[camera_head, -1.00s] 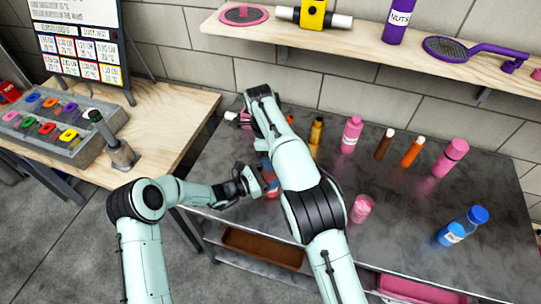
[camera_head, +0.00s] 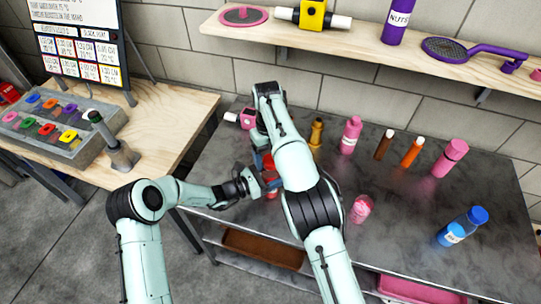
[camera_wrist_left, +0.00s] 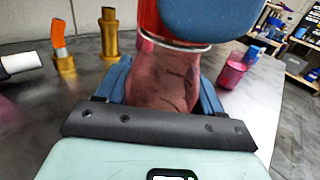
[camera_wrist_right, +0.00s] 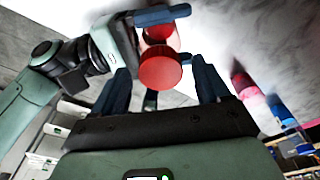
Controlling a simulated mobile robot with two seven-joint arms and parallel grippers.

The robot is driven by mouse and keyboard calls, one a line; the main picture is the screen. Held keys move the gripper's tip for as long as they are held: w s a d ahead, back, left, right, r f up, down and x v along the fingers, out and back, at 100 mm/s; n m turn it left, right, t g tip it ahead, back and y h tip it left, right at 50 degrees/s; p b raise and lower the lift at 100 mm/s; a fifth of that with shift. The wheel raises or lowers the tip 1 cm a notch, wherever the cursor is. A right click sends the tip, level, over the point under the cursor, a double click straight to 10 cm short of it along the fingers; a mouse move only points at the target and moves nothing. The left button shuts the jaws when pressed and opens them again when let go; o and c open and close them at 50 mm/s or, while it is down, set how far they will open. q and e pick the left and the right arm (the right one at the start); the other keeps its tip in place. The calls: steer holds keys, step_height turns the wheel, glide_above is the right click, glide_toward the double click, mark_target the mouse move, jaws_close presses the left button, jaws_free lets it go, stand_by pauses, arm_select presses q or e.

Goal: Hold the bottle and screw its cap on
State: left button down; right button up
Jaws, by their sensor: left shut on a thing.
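The bottle (camera_wrist_left: 165,75) has a brownish-red body with a pale ring near its top. My left gripper (camera_head: 266,184) is shut around it and holds it over the front left of the table. A red cap (camera_wrist_right: 160,72) is at the bottle's top, lined up with it in the right wrist view; I cannot tell how tightly it sits. My right gripper (camera_wrist_right: 161,80) is open above the bottle, its blue fingers on either side of the cap with gaps showing. In the head view my right arm partly hides the bottle.
On the dark table (camera_head: 400,220) stand a gold bottle (camera_head: 316,133), several pink and orange bottles, a pink cup (camera_head: 361,208) and a blue bottle (camera_head: 461,226). A pink and white object (camera_head: 246,118) is at the back left. A wooden shelf (camera_head: 380,52) runs along the wall.

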steer(key=shift+r, duration=2.2)
steer(key=shift+c, duration=0.4)
